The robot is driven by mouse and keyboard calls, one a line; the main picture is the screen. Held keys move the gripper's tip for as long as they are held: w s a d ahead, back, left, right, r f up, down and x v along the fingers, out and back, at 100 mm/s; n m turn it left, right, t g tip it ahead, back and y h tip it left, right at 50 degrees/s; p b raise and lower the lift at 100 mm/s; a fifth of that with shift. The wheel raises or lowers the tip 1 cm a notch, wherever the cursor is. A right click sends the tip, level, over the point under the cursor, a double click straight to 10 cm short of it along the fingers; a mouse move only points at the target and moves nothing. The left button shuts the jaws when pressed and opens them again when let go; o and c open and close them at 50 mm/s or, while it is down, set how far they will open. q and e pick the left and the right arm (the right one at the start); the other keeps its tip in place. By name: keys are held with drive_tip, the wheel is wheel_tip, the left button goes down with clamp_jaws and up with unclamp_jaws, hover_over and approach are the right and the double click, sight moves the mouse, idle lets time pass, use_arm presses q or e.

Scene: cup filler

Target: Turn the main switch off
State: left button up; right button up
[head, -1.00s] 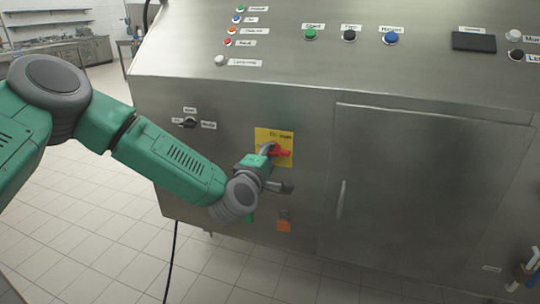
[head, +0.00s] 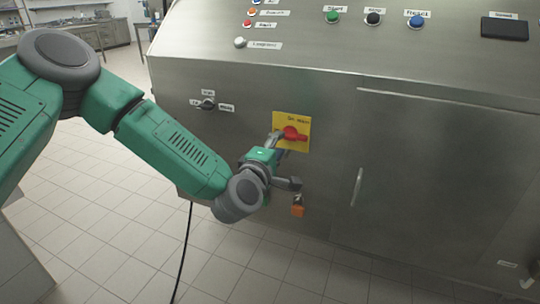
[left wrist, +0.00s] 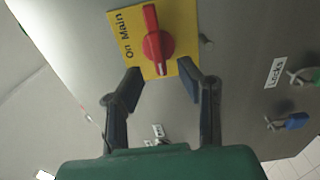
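The main switch is a red rotary handle (head: 291,134) on a yellow plate (head: 304,120) on the machine's front. My left gripper (head: 283,161) is just below and left of the handle in the head view. Contact with the handle cannot be told. My right gripper is not in view.
An orange padlock (head: 298,210) hangs below the switch; the wrist view shows a blue lock (left wrist: 290,122) by a "Locks" label. A black selector knob (head: 208,104) is left of the switch. A door handle (head: 357,187) is on the right. Coloured buttons line the upper panel.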

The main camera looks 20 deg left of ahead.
use_arm(q)
drive_tip(key=s, duration=0.6)
drive_tip(key=shift+s+a, duration=0.2)
drive_tip(key=shift+s, duration=0.15)
drive_tip(key=s+d+f+m+g+h+p, duration=0.1)
drive_tip(key=s+d+f+m+g+h, duration=0.1)
drive_tip(key=s+f+m+g, duration=0.55)
drive_tip(key=s+d+f+m+g+h+p, duration=0.15)
drive_tip(key=s+f+m, duration=0.25)
drive_tip(key=s+f, duration=0.7)
drive_tip(key=s+a+f+m+g+y, duration=0.1)
drive_tip(key=s+a+f+m+g, duration=0.1)
drive_tip(key=s, duration=0.3)
drive_tip(key=s+a+f+m+g+y+p, duration=0.1)
drive_tip(key=s+a+f+m+g, duration=0.1)
drive_tip(key=s+a, duration=0.3)
drive_tip(key=s+a+f+m+g+y, duration=0.2)
drive_tip(key=s+a+f+m+g, duration=0.1)
drive_tip(key=s, duration=0.4)
drive_tip(key=shift+a+f+g+p, duration=0.35)
drive_tip(key=shift+a+f+g, duration=0.05)
drive_tip(key=shift+f+g, duration=0.3)
drive_tip(key=shift+w, duration=0.15)
